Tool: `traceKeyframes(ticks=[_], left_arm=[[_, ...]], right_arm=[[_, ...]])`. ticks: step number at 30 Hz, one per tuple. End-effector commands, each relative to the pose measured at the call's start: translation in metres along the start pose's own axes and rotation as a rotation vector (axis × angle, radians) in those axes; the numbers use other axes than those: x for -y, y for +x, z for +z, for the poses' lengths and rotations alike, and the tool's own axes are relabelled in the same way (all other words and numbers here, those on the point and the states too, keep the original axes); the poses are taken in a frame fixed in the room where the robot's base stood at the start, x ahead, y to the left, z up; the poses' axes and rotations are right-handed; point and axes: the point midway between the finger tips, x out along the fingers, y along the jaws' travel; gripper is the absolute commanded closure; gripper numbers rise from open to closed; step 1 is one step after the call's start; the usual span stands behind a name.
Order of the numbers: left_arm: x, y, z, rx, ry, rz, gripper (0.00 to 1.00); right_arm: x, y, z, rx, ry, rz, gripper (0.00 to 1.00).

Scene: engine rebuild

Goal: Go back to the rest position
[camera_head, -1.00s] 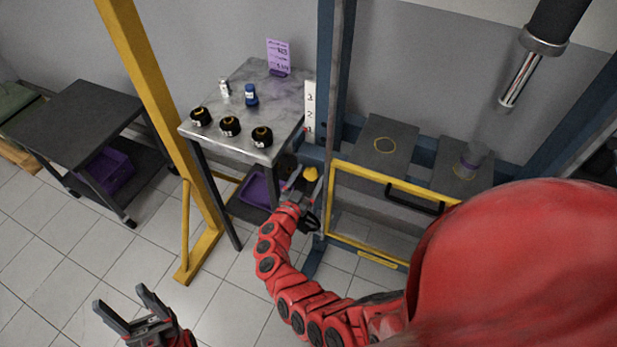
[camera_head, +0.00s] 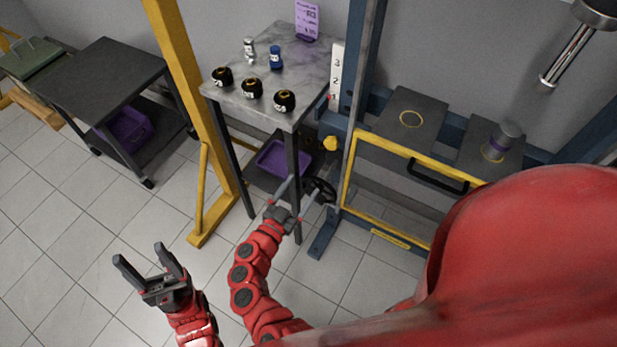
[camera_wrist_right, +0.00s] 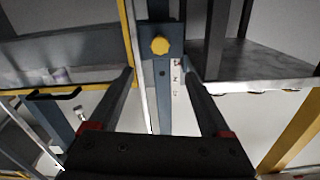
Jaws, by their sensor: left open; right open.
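My left gripper (camera_head: 139,252) is open and empty at the lower left of the head view, above bare floor tiles. My right gripper (camera_head: 299,188) is open, in front of the blue press frame and below the yellow knob (camera_head: 330,143). In the right wrist view its two fingers (camera_wrist_right: 158,72) stand wide apart with nothing between them. The yellow knob also shows there (camera_wrist_right: 160,46), ahead of the fingertips and apart from them.
A grey table (camera_head: 240,103) holds several black round parts, a blue bottle (camera_head: 276,57) and a purple sign (camera_head: 307,20). The press has a yellow-framed guard (camera_head: 348,196). A yellow post (camera_head: 184,90) stands left of the table. A dark cart (camera_head: 105,72) is further left. Floor tiles between are clear.

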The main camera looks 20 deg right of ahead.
Motion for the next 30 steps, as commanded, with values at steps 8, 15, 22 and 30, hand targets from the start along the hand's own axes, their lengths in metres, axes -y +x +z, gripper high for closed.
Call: traceKeyframes(ticks=[8,15,22,30], left_arm=[[0.000,-0.001,0.000,0.000,0.000,0.000,0.36],[0.000,-0.001,0.000,0.000,0.000,0.000,0.36],[0.000,-0.001,0.000,0.000,0.000,0.000,0.36],[0.000,-0.001,0.000,0.000,0.000,0.000,0.36]], right_arm=[[0.000,-0.006,0.000,0.000,0.000,0.000,0.18],[0.000,-0.006,0.000,0.000,0.000,0.000,0.18],[-0.009,0.001,-0.009,-0.049,0.011,0.006,0.18],[-0.081,0.018,-0.152,-0.713,0.225,-0.162,0.18]])
